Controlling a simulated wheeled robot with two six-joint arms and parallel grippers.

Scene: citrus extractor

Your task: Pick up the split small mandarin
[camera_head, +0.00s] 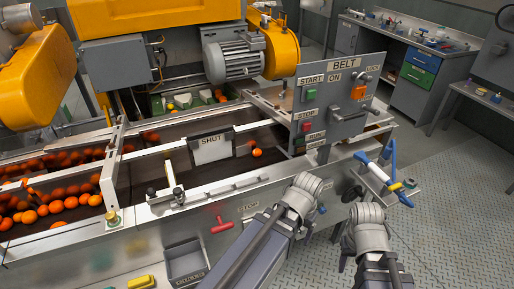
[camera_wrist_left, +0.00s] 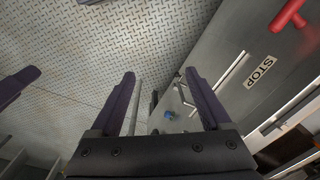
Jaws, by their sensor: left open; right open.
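A small orange fruit (camera_head: 256,152) lies alone on the dark belt, just right of the gate marked SHUT (camera_head: 212,147). It is too small to tell whether its skin is split. My left gripper (camera_wrist_left: 163,105) is open and empty in the left wrist view, over the floor beside the machine's side wall. In the head view my left gripper (camera_head: 316,220) is mostly hidden behind its wrist, in front of the machine. My right gripper (camera_head: 350,248) is open, right of the left one, with its fingers partly hidden. Both are well apart from the fruit.
Many oranges (camera_head: 55,206) fill the trough left of the gate. A control panel (camera_head: 337,95) marked BELT stands right of the lone fruit. A small shelf (camera_head: 385,178) with blue-handled tools juts out near my right arm. A red handle (camera_head: 221,225) sticks out of the front wall.

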